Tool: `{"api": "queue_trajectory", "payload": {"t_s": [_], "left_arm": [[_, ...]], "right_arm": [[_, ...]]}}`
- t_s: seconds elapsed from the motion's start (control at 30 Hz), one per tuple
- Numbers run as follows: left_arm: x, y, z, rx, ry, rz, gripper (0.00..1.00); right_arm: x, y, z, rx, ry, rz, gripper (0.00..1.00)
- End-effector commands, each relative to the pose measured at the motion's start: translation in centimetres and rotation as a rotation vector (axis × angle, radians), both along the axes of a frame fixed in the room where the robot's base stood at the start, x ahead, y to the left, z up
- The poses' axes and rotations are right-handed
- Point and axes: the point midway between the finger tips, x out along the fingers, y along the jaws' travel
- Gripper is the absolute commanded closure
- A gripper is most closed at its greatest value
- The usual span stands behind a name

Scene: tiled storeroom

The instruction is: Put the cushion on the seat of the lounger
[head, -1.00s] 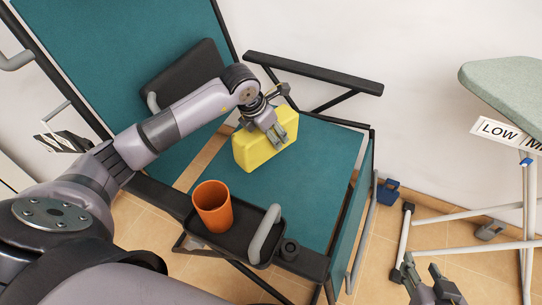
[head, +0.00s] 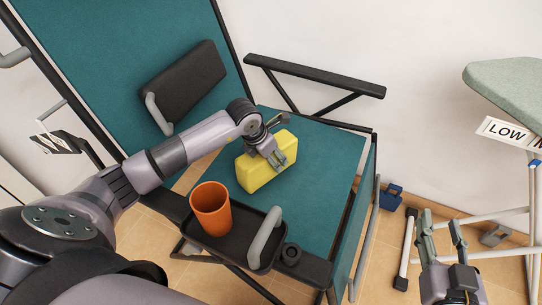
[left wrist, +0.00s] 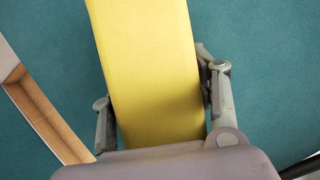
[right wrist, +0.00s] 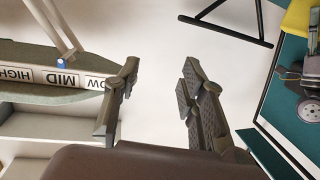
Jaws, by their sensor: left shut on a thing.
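The yellow cushion (head: 258,172) stands on edge at the seat (head: 325,150) of the teal lounger, near the gap below the backrest (head: 100,60). I cannot tell whether it touches the seat. My left gripper (head: 276,155) is shut on the cushion from above, with a finger on each side. In the left wrist view the cushion (left wrist: 150,70) fills the space between the fingers, with teal fabric behind. My right gripper (head: 442,235) is open and empty, off to the right of the lounger. In the right wrist view its fingers (right wrist: 158,105) are apart.
An orange cup (head: 211,210) stands on a black side tray (head: 240,255) at the near armrest. The far armrest (head: 315,75) borders the seat. An ironing board (head: 505,90) stands at right. A blue object (head: 391,195) lies on the tiled floor. The seat's right part is clear.

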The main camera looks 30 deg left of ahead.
Motion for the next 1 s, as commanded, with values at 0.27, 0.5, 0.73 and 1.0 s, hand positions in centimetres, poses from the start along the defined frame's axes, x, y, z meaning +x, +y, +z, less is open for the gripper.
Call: {"api": "queue_trajectory", "payload": {"t_s": [0.27,0.5,0.73,1.0], "left_arm": [[0.0,0.0,-0.1,0.000,0.000,0.000,0.38],[0.0,0.0,-0.1,0.000,0.000,0.000,0.24],[0.0,0.0,-0.1,0.000,0.000,0.000,0.24],[-0.4,0.2,1.4,0.001,-0.002,-0.001,0.24]], "right_arm": [[0.1,0.1,0.4,0.005,-0.020,0.001,0.62],[0.1,0.1,0.4,0.005,-0.020,0.001,0.62],[0.1,0.1,0.4,0.005,-0.019,0.001,0.62],[-0.4,-0.3,-1.4,-0.021,0.082,-0.004,0.62]]}}
